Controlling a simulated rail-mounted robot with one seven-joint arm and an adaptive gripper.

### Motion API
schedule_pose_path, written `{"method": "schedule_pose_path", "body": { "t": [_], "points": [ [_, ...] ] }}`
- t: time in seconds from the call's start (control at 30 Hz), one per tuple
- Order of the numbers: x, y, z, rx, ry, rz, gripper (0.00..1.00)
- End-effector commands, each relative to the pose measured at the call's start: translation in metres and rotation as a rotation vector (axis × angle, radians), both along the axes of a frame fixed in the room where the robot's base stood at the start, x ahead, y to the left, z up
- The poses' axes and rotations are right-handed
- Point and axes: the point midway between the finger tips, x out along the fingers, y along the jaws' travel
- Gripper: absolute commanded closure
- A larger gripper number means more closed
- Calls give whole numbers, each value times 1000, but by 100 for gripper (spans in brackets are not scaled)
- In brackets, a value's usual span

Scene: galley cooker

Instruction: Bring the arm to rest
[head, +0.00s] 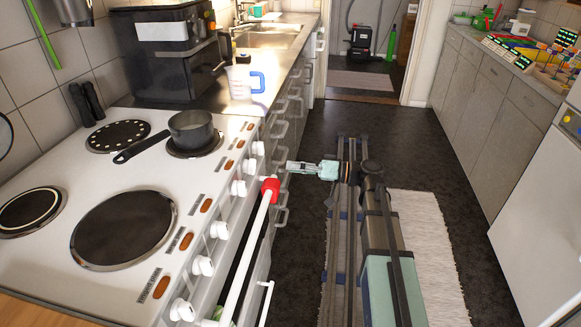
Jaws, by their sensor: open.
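My gripper (291,167) shows in the head view just right of the cooker's front, at the end of my arm, which reaches over the floor. It points left toward the cooker and drawer fronts. It is open, and I see nothing between its fingers. The white cooker (95,178) fills the left side, with a row of white knobs along its front edge. A white bar with a red end (270,187) runs along the cooker front, close to the gripper; whether they touch I cannot tell.
Drawer handles stick out near my gripper. Grey cabinets (480,95) line the right; dark floor lies between.

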Motion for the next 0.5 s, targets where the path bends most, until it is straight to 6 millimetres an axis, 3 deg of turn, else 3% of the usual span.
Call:
{"method": "schedule_pose_path", "body": {
  "t": [0.33, 0.5],
  "points": [
    [1, 0, -1, 8, 49, -6, 53],
    [1, -4, -38, -115, 217, -56, 53]
  ]
}}
